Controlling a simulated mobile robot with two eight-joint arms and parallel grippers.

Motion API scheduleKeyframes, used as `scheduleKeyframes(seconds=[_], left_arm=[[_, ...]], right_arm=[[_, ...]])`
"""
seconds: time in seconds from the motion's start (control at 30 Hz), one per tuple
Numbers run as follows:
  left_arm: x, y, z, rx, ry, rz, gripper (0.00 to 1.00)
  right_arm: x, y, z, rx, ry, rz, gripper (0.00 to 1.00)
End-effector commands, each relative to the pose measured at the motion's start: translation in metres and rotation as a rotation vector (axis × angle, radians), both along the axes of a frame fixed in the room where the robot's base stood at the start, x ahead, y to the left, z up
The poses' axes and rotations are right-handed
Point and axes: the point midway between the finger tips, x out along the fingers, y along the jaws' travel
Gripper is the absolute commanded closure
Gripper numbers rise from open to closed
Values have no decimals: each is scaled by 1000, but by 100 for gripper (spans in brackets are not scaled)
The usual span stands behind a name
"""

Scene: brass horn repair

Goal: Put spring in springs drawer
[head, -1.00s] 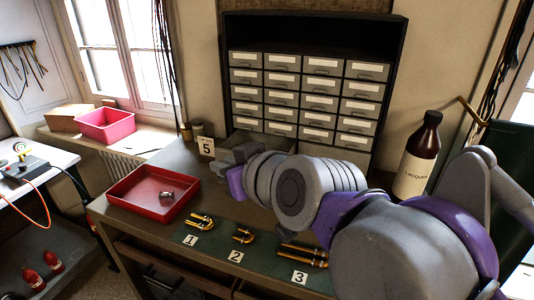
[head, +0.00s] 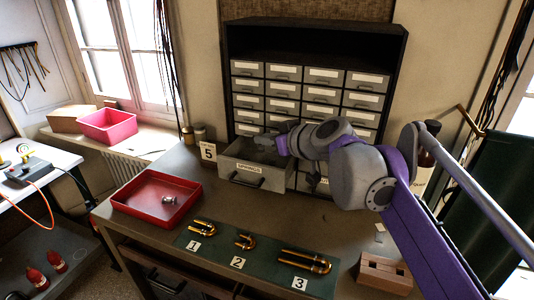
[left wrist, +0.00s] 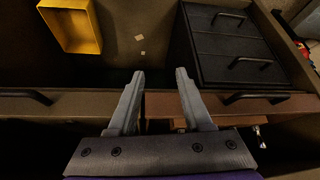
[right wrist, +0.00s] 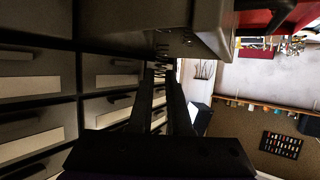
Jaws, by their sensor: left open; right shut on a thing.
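The springs drawer (head: 243,180), a grey drawer with a "SPRINGS" label, is pulled open at the lower left of the drawer cabinet. My right gripper (head: 268,143) is above the drawer's opening near its back right. In the right wrist view my right gripper (right wrist: 161,78) is shut on a dark coiled spring (right wrist: 161,66), beside a grey box-like wall that looks like the open drawer. The spring is too small to make out in the head view. My left gripper (left wrist: 157,78) is open and empty in the left wrist view, and out of the head view.
A red tray (head: 133,206) holding a small metal part stands left on the bench. Brass tubes lie on a green mat (head: 215,252) with number cards. A wooden block (head: 385,274) is at the right. A brown bottle (head: 424,160) stands behind my right arm.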

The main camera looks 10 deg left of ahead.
Motion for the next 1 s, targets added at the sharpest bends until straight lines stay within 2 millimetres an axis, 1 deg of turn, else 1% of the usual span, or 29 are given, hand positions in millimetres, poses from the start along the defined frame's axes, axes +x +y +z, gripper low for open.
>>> scheduleKeyframes(seconds=[0.13, 0.23, 0.33, 0.77, 0.8, 0.83, 0.87, 1.0], left_arm=[[-2, 0, -4, 0, 4, 0, 50], [-4, 0, -7, 0, 7, 0, 50], [-4, 0, -8, 0, 8, 0, 50], [-4, 0, -6, 0, 7, 0, 50], [-4, 0, -7, 0, 7, 0, 50], [-4, 0, -7, 0, 7, 0, 50], [-4, 0, -7, 0, 7, 0, 50], [-4, 0, -7, 0, 7, 0, 50]], right_arm=[[-1, 0, -14, 0, 1, 0, 100], [-1, 0, -30, 1, 2, -1, 100], [1, -1, -41, 1, 1, -2, 100], [3, -1, -47, 0, 0, -1, 100], [3, -1, -47, 0, 0, -1, 78], [3, -1, -47, 0, 0, -1, 73], [3, -1, -47, 0, 0, -1, 71], [3, -1, -47, 1, 1, 0, 71]])
